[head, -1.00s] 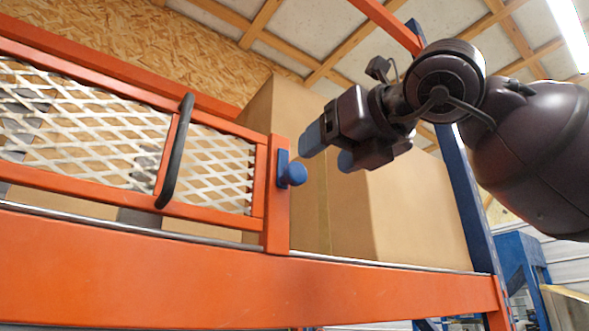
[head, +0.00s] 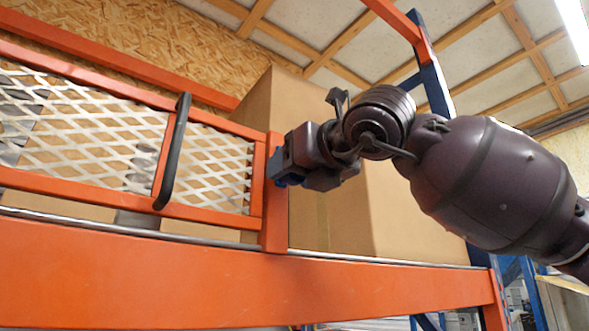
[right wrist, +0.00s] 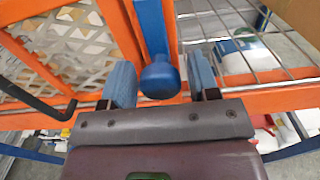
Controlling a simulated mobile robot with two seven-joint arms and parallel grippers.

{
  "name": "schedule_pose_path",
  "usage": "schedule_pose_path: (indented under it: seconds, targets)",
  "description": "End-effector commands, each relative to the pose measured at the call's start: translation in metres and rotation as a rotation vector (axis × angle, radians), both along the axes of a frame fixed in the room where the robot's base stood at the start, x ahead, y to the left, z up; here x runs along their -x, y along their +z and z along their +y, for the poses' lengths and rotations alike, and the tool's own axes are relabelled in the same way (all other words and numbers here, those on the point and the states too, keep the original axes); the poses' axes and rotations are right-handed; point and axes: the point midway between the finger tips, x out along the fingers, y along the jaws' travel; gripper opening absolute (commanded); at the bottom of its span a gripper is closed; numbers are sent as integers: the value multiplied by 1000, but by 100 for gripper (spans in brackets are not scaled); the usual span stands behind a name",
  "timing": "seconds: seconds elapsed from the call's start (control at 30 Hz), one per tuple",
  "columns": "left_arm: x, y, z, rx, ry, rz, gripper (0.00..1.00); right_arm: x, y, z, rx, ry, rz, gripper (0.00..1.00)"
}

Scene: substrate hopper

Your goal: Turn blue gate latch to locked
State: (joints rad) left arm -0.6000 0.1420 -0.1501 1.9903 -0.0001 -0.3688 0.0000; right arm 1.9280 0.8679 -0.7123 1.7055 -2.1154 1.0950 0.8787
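The blue gate latch (right wrist: 151,30) is a blue bar with a round knob (right wrist: 160,79) on the orange gate post (right wrist: 119,33). My right gripper (right wrist: 162,82) is open, with its two blue fingers on either side of the knob and visible space between them and it. In the head view the right gripper (head: 281,172) is at the post and hides most of the latch. The orange gate (head: 259,178) has white mesh and a black handle (head: 174,152). My left gripper is not in view.
A large cardboard box (head: 345,215) stands behind the post, close to my right gripper. The orange beam (head: 150,275) runs below the gate. A blue upright (head: 434,87) stands behind my right arm. Wire decking (right wrist: 240,30) lies beside the latch.

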Motion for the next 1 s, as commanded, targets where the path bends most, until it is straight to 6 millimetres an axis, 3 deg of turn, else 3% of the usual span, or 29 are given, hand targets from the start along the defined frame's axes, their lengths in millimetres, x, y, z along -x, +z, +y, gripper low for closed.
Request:
schedule_pose_path:
  seconds: [0.03, 0.23, 0.63, 1.0]
  targets:
    - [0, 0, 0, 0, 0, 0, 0, 0, 0, 0, 0, 0, 0, 47]
    - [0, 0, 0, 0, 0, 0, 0, 0, 0, 0, 0, 0, 0, 17]
    - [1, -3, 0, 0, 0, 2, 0, 0, 0, 0, 66, 0, -48, 17]
    - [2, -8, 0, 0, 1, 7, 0, 1, -1, 1, 311, 0, -226, 17]
